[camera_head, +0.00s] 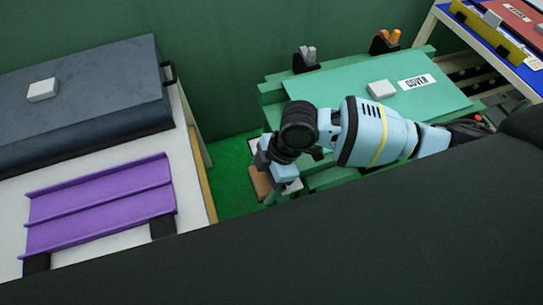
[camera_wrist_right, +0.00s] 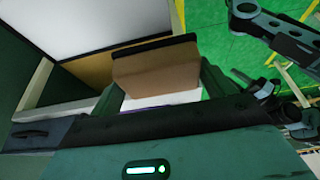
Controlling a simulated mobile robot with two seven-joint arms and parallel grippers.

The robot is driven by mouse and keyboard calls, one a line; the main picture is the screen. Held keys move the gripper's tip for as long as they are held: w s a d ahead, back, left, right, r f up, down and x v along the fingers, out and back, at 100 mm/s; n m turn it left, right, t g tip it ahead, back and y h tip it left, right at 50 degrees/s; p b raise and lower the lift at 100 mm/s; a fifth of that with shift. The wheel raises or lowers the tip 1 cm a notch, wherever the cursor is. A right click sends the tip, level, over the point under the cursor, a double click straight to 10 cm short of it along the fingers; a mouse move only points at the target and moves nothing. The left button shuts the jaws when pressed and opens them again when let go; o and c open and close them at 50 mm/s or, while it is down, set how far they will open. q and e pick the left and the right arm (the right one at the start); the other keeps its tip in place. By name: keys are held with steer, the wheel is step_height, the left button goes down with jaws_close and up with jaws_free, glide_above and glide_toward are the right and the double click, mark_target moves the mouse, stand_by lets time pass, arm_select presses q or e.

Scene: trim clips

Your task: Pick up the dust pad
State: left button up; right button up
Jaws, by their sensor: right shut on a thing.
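A brown block (camera_head: 260,183), apparently the dust pad, is in my right gripper (camera_head: 273,166) over the gap between the two benches. In the right wrist view the brown block (camera_wrist_right: 155,65) sits between the two green fingers (camera_wrist_right: 160,92), which are shut on it. A white patch shows under the block there; I cannot tell what it belongs to.
At left, a white table holds a dark case (camera_head: 90,105) with a small white block (camera_head: 42,90) on it, and a purple ridged panel (camera_head: 100,203). At right, a green bench (camera_head: 330,80) carries a white block (camera_head: 381,89) and a COVER label (camera_head: 416,82). Green floor (camera_head: 230,165) lies between.

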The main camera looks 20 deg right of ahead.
steer(key=s+a, duration=0.4)
steer(key=s, duration=0.2)
steer(key=shift+r, duration=0.3)
arm_select(q)
steer(key=shift+r, duration=0.1)
arm_select(e)
steer(key=o, duration=0.5)
steer(key=c, duration=0.3)
arm_select(q)
steer(key=shift+w+r+p, duration=0.6)
steer(key=shift+r+p, duration=0.2)
steer(key=shift+r, duration=0.1)
arm_select(e)
steer(key=shift+s+d+r, duration=0.1)
steer(key=shift+s+d, duration=0.25)
steer(key=shift+d, duration=0.4)
steer(key=shift+s+d, duration=0.3)
steer(key=shift+d, duration=0.5)
steer(key=shift+s+d+r, duration=0.1)
steer(key=shift+s+d, duration=0.25)
steer(key=shift+d, duration=0.4)
